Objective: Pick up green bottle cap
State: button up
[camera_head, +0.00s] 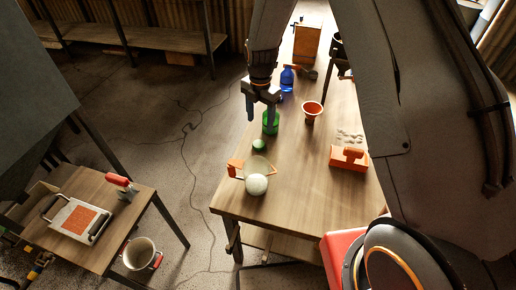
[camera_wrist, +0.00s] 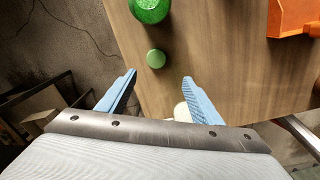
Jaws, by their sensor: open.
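The green bottle cap (camera_head: 258,145) is a small round disc on the wooden table near its left edge. In the wrist view the cap (camera_wrist: 155,58) shows just beyond my fingertips, about midway between them, with nothing touching it. A green bottle (camera_head: 270,124) stands behind the cap; the wrist view shows only part of it (camera_wrist: 149,9) at the top edge. My gripper (camera_head: 261,113) points down above the table, close to the bottle in the picture. Its two blue fingers (camera_wrist: 159,79) are apart and empty. Its exact height over the cap is hard to tell.
An orange cup (camera_head: 311,111), an orange block-like tool (camera_head: 348,158) and a blue bottle (camera_head: 287,79) share the wooden table (camera_head: 300,205). A low side table (camera_head: 135,210) is at left.

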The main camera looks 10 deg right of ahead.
jog(key=b, duration=0.4)
send_over(259, 144)
jog(key=f, duration=0.4)
jog(key=shift+w+d+f, duration=0.15)
jog(key=shift+w+f, duration=0.05)
jog(key=shift+f, duration=0.1)
jog(key=shift+s+a+f+p, duration=0.1)
jog(key=shift+f+p, duration=0.85)
jog(key=shift+f, duration=1)
jog(key=shift+a+f+p, duration=0.1)
jog(key=shift+f+p, duration=0.85)
jog(key=shift+f, duration=0.95)
jog(key=c, duration=1.1)
